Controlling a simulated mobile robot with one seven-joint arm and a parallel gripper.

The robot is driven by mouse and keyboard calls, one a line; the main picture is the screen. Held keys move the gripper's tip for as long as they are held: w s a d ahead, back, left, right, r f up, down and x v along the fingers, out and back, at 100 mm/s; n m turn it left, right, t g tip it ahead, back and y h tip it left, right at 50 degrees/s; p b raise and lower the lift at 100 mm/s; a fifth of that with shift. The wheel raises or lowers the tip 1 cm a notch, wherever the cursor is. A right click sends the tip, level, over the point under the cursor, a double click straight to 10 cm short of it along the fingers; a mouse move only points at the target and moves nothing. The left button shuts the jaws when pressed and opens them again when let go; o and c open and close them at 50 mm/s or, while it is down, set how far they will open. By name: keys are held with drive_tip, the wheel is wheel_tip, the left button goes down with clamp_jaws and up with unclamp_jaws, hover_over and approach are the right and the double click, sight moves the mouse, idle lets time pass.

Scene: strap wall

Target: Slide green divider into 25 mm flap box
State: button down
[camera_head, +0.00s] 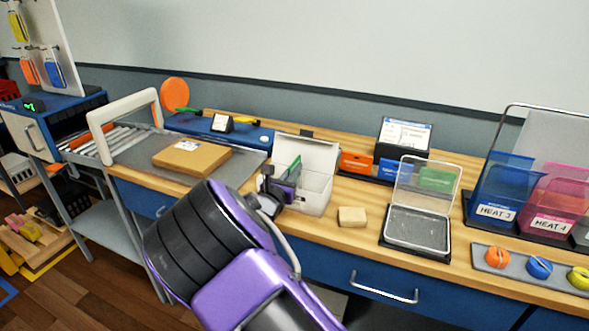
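The white flap box (317,190) stands on the wooden bench in the middle of the view, its lid (308,153) raised at the back. The green divider (293,167) shows as a thin upright, slightly tilted plate at the box's left side. My gripper (285,187) is at the left front of the box, and the divider rises from between its fingers, so it looks shut on it. The divider's lower edge is hidden by the gripper, so I cannot tell how far it is inside the box.
A small wooden block (352,216) and a clear-lidded tray (417,228) stand right of the box. A cardboard parcel (192,157) lies to the left. Orange, blue and green cards (356,162) stand behind. Coloured knobs (539,267) and labelled holders (497,211) are at far right.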

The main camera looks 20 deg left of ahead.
drive_tip(key=shift+f, duration=0.45)
drive_tip(key=shift+f+b, duration=0.15)
drive_tip(key=shift+b, duration=0.15)
drive_tip(key=shift+f, duration=0.35)
drive_tip(key=shift+s+d+f+b, duration=0.2)
drive_tip(key=shift+f+b, duration=0.45)
drive_tip(key=shift+f, duration=0.25)
drive_tip(key=shift+s+d+f+b, duration=0.1)
drive_tip(key=shift+s+f+b, duration=0.05)
drive_tip(key=shift+f+b, duration=0.6)
drive_tip(key=shift+f, duration=0.1)
drive_tip(key=c, duration=1)
unclamp_jaws()
drive_tip(key=shift+w+a+r+p, duration=0.1)
drive_tip(key=shift+w+r+p, duration=0.1)
drive_tip(key=shift+r+p, duration=0.8)
drive_tip(key=shift+w+r+p, duration=0.15)
drive_tip(key=shift+r+p, duration=0.6)
drive_tip(key=shift+r, duration=0.4)
drive_tip(key=shift+a+r+p, duration=0.15)
drive_tip(key=shift+r+p, duration=1.2)
drive_tip(key=shift+r, duration=1.25)
